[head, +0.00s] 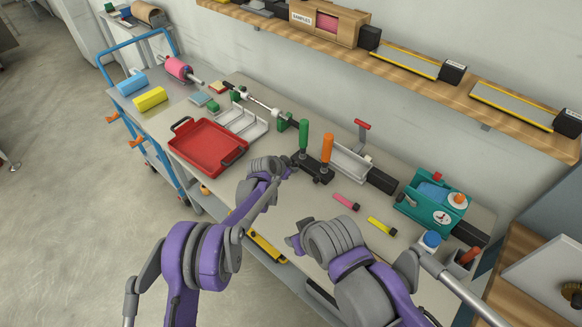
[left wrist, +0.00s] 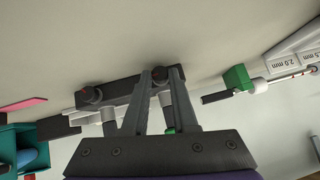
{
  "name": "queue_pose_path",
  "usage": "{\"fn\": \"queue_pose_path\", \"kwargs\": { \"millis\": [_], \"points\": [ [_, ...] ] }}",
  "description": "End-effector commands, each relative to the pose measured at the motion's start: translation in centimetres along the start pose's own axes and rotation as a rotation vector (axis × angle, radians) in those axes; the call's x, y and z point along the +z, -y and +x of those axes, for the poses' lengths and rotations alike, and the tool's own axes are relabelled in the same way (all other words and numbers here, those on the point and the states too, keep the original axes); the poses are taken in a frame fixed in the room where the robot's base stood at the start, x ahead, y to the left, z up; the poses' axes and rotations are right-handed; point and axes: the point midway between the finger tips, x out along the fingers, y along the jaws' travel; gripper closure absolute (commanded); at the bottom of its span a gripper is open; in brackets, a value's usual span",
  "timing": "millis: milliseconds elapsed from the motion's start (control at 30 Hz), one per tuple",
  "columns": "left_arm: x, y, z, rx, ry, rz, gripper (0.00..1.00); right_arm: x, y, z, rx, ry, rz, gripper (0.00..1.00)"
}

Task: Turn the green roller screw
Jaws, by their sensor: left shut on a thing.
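A black block (head: 322,171) stands on the bench with an upright green handle (head: 303,135) and an upright orange handle (head: 327,147). My left gripper (head: 289,166) reaches its near left end, on the green handle's side. In the left wrist view my left gripper (left wrist: 161,76) is shut on a small dark round screw at one end of the block (left wrist: 125,88). A second screw (left wrist: 90,96), with a reddish tint, sits free at the other end. The fingers hide most of the held screw. My right gripper (head: 293,242) is over the bench's front; its fingers are unclear.
A red tray (head: 207,148) lies left of my left arm. A pink marker (head: 346,202) and a yellow one (head: 382,226) lie to the right, before a teal device (head: 433,200). A metal channel (head: 350,162) lies behind the block. A wooden shelf (head: 400,62) runs above.

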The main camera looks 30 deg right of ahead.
Motion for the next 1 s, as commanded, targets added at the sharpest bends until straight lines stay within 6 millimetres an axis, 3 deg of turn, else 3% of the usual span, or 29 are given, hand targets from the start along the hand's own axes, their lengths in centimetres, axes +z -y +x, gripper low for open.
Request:
{"fn": "queue_pose_path", "kwargs": {
  "millis": [433,767,800,967,1000],
  "points": [
    [0.2,0.7,0.2,0.237,0.000,-0.239,1.00,1.1,0.0,0.7,0.000,0.012,0.000,0.50],
    [0.1,0.7,0.1,0.265,0.000,-0.264,1.00,1.1,0.0,0.7,0.000,0.012,0.000,0.50],
    [0.1,0.7,0.1,0.264,0.001,-0.264,0.72,1.1,0.0,0.7,0.000,0.012,0.000,0.50],
    [0.1,0.7,0.1,0.264,0.000,-0.263,0.44,1.1,0.0,0.7,0.000,0.012,0.000,0.50],
    [0.1,0.7,0.1,0.264,0.000,-0.263,0.44,1.1,0.0,0.7,0.000,0.012,0.000,0.50]
  ]
}}
